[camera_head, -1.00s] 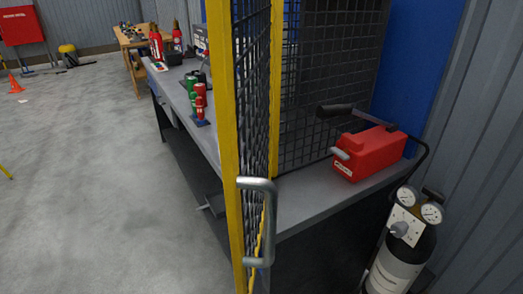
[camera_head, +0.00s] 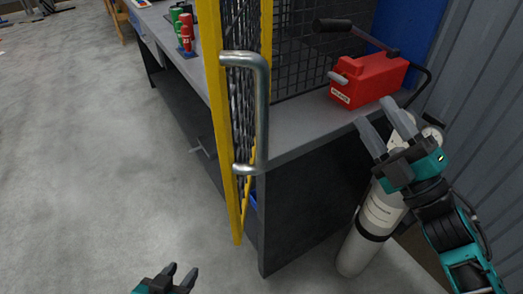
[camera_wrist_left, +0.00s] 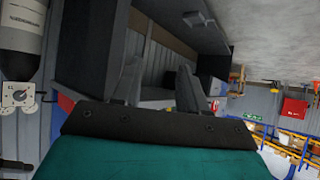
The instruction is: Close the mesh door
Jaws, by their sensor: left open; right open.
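The mesh door (camera_head: 233,190) has a yellow frame and dark wire mesh. In the head view it stands open, seen nearly edge-on in the middle, jutting toward me from the bench. Its grey metal bar handle (camera_head: 262,110) faces me. My left gripper (camera_head: 180,270) is open and empty at the bottom edge, low and left of the door, apart from it. Its two fingers also show in the left wrist view (camera_wrist_left: 158,64), with nothing between them. My right gripper (camera_head: 381,116) is open and empty, right of the handle and apart from it.
A red box (camera_head: 370,80) with a black lever sits on the grey bench (camera_head: 305,128) behind the door. A gas cylinder (camera_head: 378,212) stands close beside my right gripper. Red and green canisters (camera_head: 185,30) stand further back. The floor (camera_head: 90,160) at left is clear.

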